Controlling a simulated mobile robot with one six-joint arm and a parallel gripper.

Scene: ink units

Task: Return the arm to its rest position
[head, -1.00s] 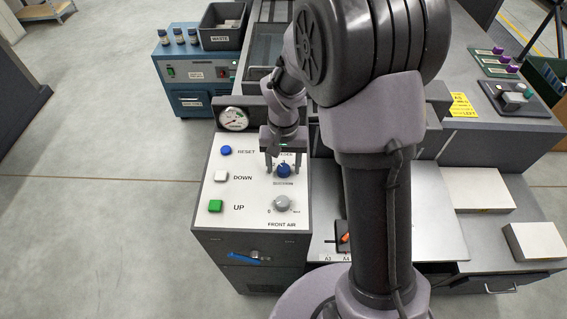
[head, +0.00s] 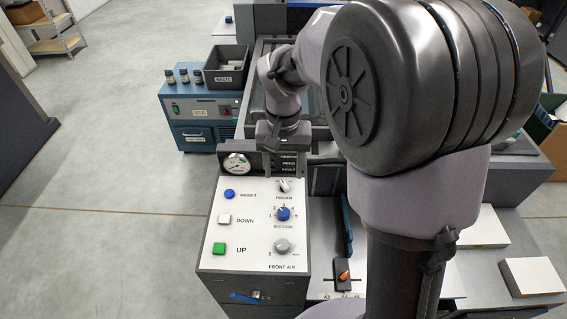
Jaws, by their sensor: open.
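My gripper (head: 283,165) is open and empty. It hangs over the back edge of the white control panel (head: 240,215), just behind the feeder knob, and I cannot tell its height exactly. The panel carries a blue RESET button (head: 229,194), a white DOWN button (head: 225,219), a green UP button (head: 219,249), a small white feeder knob (head: 285,185), a blue selector knob (head: 283,213) and a grey FRONT AIR knob (head: 282,246). My arm is folded across the right half of the head view and hides much of the machine.
A pressure gauge (head: 237,164) stands at the panel's back left. Behind are a blue unit (head: 196,138) with several small bottles and a dark WASTE bin (head: 226,66). An orange-tipped lever (head: 343,276) and white paper stacks (head: 531,276) lie right. Open floor is left.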

